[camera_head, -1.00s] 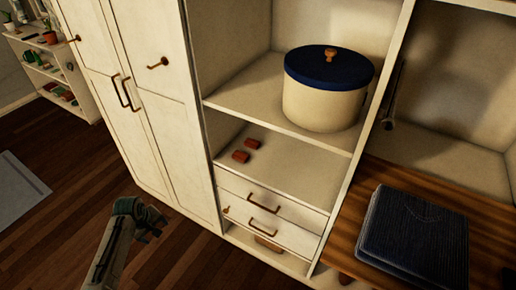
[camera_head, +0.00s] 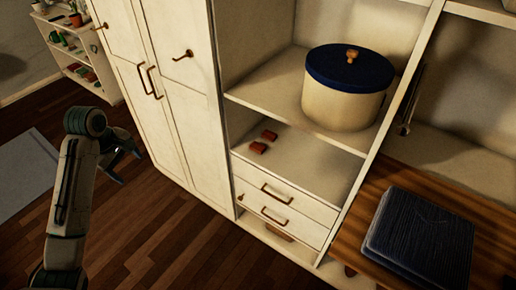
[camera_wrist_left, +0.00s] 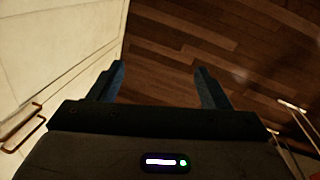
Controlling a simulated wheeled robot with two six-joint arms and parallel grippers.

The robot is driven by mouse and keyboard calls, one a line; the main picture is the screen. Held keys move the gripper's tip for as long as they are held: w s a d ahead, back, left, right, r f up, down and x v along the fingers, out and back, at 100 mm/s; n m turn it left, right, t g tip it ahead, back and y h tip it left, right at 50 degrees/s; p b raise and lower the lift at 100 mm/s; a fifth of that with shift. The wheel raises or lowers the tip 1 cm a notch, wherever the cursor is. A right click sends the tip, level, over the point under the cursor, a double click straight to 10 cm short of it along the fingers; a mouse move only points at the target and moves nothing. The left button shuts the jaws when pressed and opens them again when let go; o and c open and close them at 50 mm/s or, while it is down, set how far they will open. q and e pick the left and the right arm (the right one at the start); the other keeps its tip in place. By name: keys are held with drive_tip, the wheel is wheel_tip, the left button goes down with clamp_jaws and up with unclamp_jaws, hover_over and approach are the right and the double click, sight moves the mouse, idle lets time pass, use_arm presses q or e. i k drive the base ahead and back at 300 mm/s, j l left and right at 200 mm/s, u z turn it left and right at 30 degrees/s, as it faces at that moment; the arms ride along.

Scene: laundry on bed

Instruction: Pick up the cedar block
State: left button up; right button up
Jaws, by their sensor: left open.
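Two small reddish-brown blocks lie on the lower open shelf of the wardrobe in the head view: a nearer block (camera_head: 258,148) and a farther block (camera_head: 269,135). They look like the cedar blocks. My left gripper (camera_head: 128,166) is open and empty, in the air over the floor left of the shelf, in front of the closed doors and well apart from the blocks. In the left wrist view its two fingers (camera_wrist_left: 158,84) stand wide apart with only wooden floor beyond them. No block shows in that view. My right gripper is not in view.
A cream round box with a blue lid (camera_head: 348,85) stands on the shelf above the blocks. Drawers (camera_head: 281,198) sit below them. Dark folded cloth (camera_head: 420,236) lies on a wooden surface at right. Tall closed doors (camera_head: 165,95) stand between my gripper and the shelf.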

sight(256, 147)
drive_tip(key=i+z, duration=0.35)
drive_tip(key=i+j+z, duration=0.1)
drive_tip(key=z, duration=0.2)
drive_tip(key=i+j+z, duration=0.2)
drive_tip(key=z, duration=0.15)
drive_tip(key=i, duration=0.15)
